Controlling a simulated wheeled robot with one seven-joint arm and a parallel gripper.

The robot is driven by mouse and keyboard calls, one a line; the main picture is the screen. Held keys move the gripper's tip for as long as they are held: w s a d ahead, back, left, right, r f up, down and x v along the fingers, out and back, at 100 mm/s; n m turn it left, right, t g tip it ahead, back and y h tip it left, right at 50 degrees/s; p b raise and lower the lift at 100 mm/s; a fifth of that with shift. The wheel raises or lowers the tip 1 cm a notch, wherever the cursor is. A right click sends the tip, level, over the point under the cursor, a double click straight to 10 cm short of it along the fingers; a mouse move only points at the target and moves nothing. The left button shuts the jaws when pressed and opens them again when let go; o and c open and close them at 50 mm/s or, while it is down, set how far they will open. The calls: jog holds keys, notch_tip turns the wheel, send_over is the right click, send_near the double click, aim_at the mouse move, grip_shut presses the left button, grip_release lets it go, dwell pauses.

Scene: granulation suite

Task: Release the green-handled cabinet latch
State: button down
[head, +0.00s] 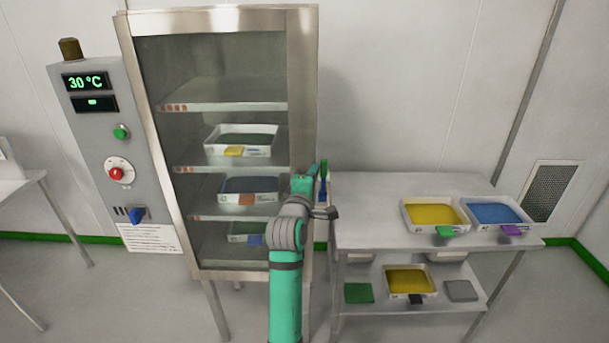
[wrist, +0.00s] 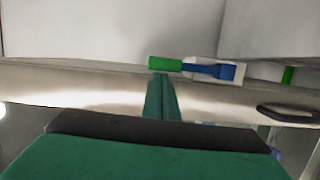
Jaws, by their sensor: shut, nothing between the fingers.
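The cabinet latch shows in the wrist view as a blue lever (wrist: 222,71) with a green handle (wrist: 165,64), on a pale plate against the cabinet's metal frame. In the head view the green handle (head: 324,167) stands upright at the cabinet's right edge, with blue below it. My gripper (wrist: 161,80) is shut and empty. Its fingertips are right at the green handle, near its middle; I cannot tell whether they touch. In the head view my arm partly covers the cabinet (head: 302,60) and its lower right corner. The cabinet's glass door looks closed.
A metal table (head: 365,220) with trays stands close to the right of the cabinet. A control panel (head: 92,150) with buttons and a blue switch is on the left. A dark handle (wrist: 290,115) shows on the frame in the wrist view.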

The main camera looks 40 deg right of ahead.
jog(key=shift+s+d, duration=0.25)
jog(key=shift+s, duration=0.05)
jog(key=shift+w+a, duration=0.1)
jog(key=w+a, duration=0.1)
jog(key=a, duration=0.1)
jog(key=w+a, duration=0.1)
jog(key=a, duration=0.1)
jog(key=shift+w, duration=0.35)
jog(key=v, duration=0.9)
jog(key=shift+w+a, duration=0.1)
